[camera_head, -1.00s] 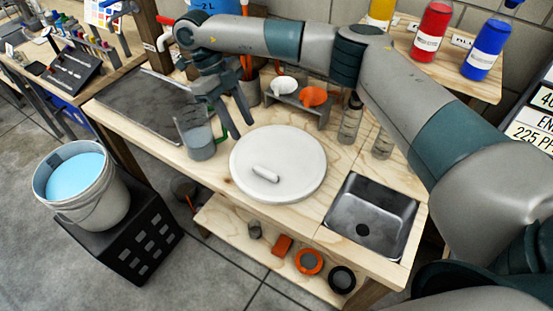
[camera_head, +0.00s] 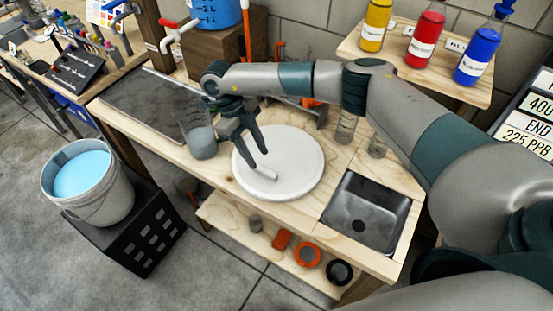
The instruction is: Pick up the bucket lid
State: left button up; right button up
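The bucket lid (camera_head: 295,165) is a round white disc with a short bar handle (camera_head: 267,174), lying flat on the wooden bench. My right gripper (camera_head: 254,160) is above the left part of the lid, fingers pointing down toward the handle. Its two fingers are spread apart with nothing seen between them. The fingertips partly cover the handle, and I cannot tell whether they touch it. The grey bucket (camera_head: 86,184) with light blue liquid stands open at the left on a black crate (camera_head: 140,231). My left gripper is not in view.
A clear beaker (camera_head: 200,141) stands left of the lid, close to my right gripper. A metal sink (camera_head: 366,213) is set in the bench at the right. Yellow, red and blue bottles (camera_head: 424,36) stand on a back shelf. A lower shelf holds small orange and black parts.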

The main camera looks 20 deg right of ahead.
aim_at(265, 169)
jog(key=shift+s+d+f+p, duration=0.25)
jog(key=shift+s+f+p, duration=0.3)
jog(key=shift+p, duration=0.4)
jog(key=p+x, duration=0.1)
jog(key=x, duration=0.1)
jog(key=shift+s+d+f+p, duration=0.1)
jog(key=shift+s+f+p, duration=0.1)
jog(key=shift+f+p, duration=0.15)
jog(key=shift+s+f, duration=0.1)
jog(key=shift+f, duration=0.35)
grip_shut()
